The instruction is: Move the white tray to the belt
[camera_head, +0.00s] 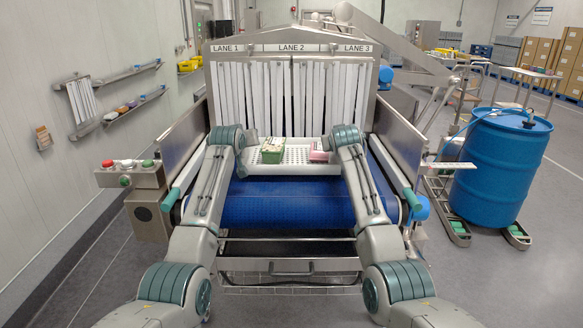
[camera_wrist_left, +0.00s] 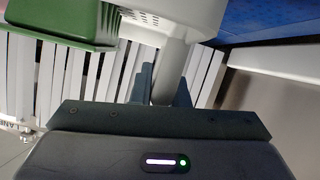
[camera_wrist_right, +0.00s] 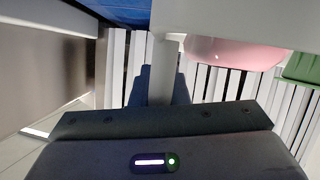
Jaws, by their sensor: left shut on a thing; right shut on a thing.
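The white tray (camera_head: 290,170) is perforated and looks level, over the near part of the blue belt (camera_head: 285,203), in front of the strip curtain. Whether it touches the belt cannot be told. A green container (camera_head: 273,152) and a pink item (camera_head: 319,153) are in it. My left gripper (camera_wrist_left: 168,88) is shut on the tray's bar-like handle at its left end. My right gripper (camera_wrist_right: 160,88) is shut on the handle at its right end. In the head view, my arms partly cover both tray ends and the fingertips cannot be made out.
The strip curtain (camera_head: 292,98), under the lane signs, closes the tunnel behind the tray. Metal side walls (camera_head: 184,133) flank the belt. A button box (camera_head: 130,178) stands at left and a blue drum (camera_head: 503,165) at right. The belt's front part is bare.

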